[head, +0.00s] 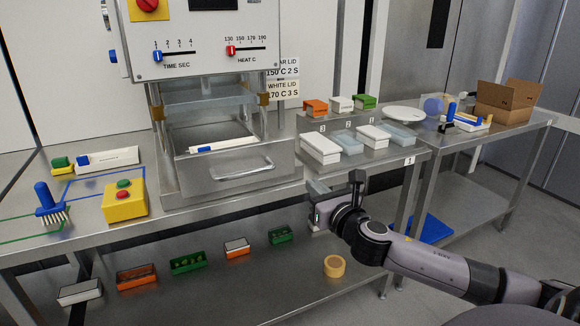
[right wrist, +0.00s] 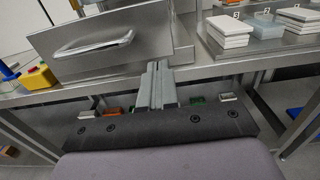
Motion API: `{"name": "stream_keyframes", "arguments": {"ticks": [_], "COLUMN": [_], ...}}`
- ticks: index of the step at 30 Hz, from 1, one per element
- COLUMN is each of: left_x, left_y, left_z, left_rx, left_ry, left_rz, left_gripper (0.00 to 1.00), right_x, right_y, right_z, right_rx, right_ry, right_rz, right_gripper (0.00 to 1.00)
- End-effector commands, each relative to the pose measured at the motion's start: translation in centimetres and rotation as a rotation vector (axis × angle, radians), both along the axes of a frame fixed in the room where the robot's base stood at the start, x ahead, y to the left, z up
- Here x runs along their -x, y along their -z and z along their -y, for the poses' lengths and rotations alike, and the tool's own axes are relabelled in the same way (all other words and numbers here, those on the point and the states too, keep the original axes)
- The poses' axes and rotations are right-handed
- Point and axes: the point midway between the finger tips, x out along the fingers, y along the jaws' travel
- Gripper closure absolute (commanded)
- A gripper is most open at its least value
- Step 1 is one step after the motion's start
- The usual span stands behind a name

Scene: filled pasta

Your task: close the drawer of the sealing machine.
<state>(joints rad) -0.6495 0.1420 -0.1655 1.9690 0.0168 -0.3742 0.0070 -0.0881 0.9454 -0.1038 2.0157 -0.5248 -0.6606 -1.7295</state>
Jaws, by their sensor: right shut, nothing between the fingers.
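The sealing machine (head: 205,50) stands on the left bench in the head view. Its steel drawer (head: 265,157) sits low in the machine, pulled out toward me, with its inside showing from above. A bar handle (head: 243,170) is on the drawer front; the handle (right wrist: 95,45) and drawer front (right wrist: 150,40) also show in the right wrist view. My right gripper (head: 316,190) is shut and empty, just right of and below the drawer front. Its fingers (right wrist: 157,68) point toward the drawer's lower right corner; I cannot tell whether they touch. My left gripper is not in view.
A yellow button box (head: 124,200) and a blue brush (head: 50,203) are on the bench left of the drawer. White boxes (head: 320,148) stand on the bench to the right. Small bins (head: 190,262) and a tape roll (head: 334,266) are on the lower shelf.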

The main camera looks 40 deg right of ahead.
Motion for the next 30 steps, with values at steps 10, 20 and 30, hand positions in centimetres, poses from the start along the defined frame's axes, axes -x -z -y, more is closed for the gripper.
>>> {"name": "stream_keyframes", "arguments": {"ticks": [10,20,30], "left_x": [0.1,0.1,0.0], "left_y": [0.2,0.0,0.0], "left_z": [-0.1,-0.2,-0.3], "left_rx": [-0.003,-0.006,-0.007], "left_ry": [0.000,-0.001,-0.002], "left_rz": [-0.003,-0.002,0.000], "left_gripper": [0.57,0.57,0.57], "right_x": [-4.1,-8.3,-11.2], "right_y": [0.0,-0.1,0.0], "right_z": [1.0,1.9,2.7], "right_rx": [-0.005,-0.006,-0.005], "right_ry": [0.001,0.001,0.000], "right_rz": [0.001,0.001,-0.001], "right_gripper": [1.00,1.00,1.00]}}
